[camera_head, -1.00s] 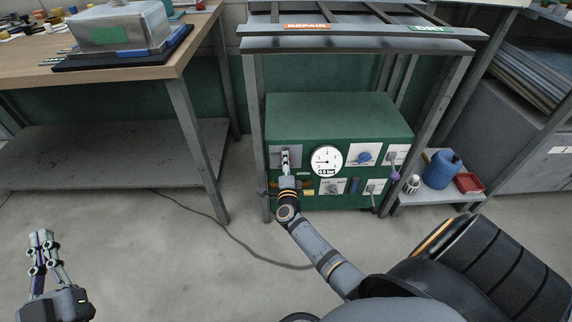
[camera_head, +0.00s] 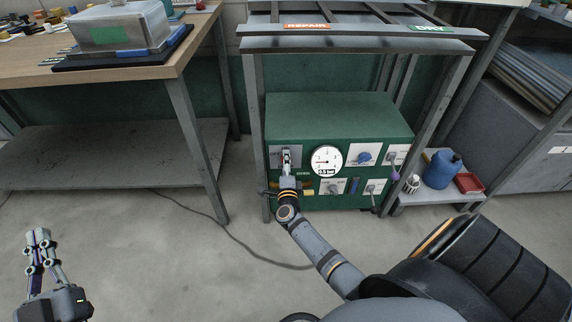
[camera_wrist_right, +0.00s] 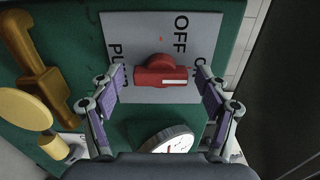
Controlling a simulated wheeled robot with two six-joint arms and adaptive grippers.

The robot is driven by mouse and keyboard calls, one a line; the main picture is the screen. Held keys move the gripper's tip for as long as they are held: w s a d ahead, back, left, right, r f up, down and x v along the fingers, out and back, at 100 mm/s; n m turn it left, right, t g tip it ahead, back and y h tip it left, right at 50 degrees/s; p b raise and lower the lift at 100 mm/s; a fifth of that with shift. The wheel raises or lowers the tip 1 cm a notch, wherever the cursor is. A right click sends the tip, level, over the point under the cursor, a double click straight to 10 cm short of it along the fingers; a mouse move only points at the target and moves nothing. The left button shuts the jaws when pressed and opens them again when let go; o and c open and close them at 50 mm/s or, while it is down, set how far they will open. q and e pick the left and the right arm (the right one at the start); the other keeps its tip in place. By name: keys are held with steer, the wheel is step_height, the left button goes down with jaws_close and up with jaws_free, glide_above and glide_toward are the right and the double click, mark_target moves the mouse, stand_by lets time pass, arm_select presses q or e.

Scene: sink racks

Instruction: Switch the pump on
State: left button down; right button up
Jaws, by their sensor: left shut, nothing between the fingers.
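The red pump knob (camera_wrist_right: 161,72) sits on a grey plate (camera_wrist_right: 140,30) marked PUMP, OFF and ON; the ON label is partly hidden by a finger. The knob's white stripe points right in the wrist view, on the ON label's side; I cannot tell its exact setting. My right gripper (camera_wrist_right: 162,82) is open, with one finger either side of the knob and gaps to both. In the head view my right gripper (camera_head: 286,160) covers much of the plate on the green pump unit (camera_head: 340,112). My left gripper (camera_head: 39,240) is shut and empty, low at the left.
A round gauge (camera_head: 327,161) reading 0.5 bar is right of the plate. A blue knob (camera_head: 364,158) and several valves share the panel. Rack posts (camera_head: 257,130) flank the unit. A blue jug (camera_head: 441,169) and a red tray (camera_head: 468,182) stand at the right.

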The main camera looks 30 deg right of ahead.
steer(key=shift+s+a, duration=0.1)
steer(key=v, duration=1.1)
steer(key=shift+s, duration=0.4)
steer(key=shift+a, duration=0.1)
